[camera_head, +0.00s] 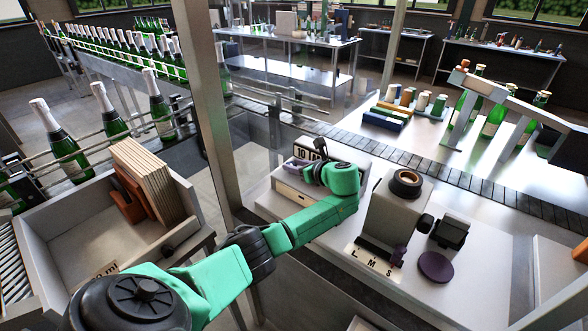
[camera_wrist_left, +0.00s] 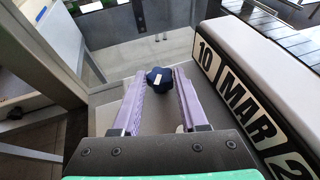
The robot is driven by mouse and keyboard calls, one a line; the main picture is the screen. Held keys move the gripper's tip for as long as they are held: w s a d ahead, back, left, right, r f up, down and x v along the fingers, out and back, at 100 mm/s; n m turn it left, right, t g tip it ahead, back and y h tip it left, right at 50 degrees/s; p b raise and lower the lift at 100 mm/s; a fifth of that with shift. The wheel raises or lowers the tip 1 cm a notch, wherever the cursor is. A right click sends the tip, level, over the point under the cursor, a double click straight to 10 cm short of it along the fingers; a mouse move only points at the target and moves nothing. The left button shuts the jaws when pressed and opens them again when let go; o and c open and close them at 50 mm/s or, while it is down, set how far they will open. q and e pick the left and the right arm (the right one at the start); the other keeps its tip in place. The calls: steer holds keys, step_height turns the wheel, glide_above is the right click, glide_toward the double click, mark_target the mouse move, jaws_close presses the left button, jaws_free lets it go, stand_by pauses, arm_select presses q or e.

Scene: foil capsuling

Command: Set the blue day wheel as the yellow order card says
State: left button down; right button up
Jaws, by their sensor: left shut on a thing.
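The blue day wheel (camera_wrist_left: 160,79) is a small dark blue knob with a pale mark on top. In the left wrist view it sits between the two purple fingertips of my left gripper (camera_wrist_left: 161,84), which is shut on it. In the head view my left gripper (camera_head: 297,166) is at the date stamper (camera_head: 290,190), its fingers partly hidden by my arm. The date windows (camera_wrist_left: 237,98) show 10, MAR and a partly cut-off 2. I cannot make out the yellow order card. My right gripper is not in view.
A grey machine (camera_head: 392,212) marked L, M, S stands right of my left arm, with a purple disc (camera_head: 435,267) beside it. A metal post (camera_head: 207,110) rises left of the stamper. A grey bin (camera_head: 50,245) holds wooden panels. Bottles line the conveyor at left.

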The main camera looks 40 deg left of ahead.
arm_select(q)
steer(key=shift+w+f+n+g+b, duration=0.1)
steer(key=shift+w+n+g+b, duration=0.05)
steer(key=shift+n+g+b, duration=0.8)
steer(key=shift+c, duration=2.2)
jaws_free()
steer(key=shift+a, duration=0.15)
step_height(320, 180, up, 20)
steer(key=b, duration=0.3)
steer(key=shift+b, duration=0.3)
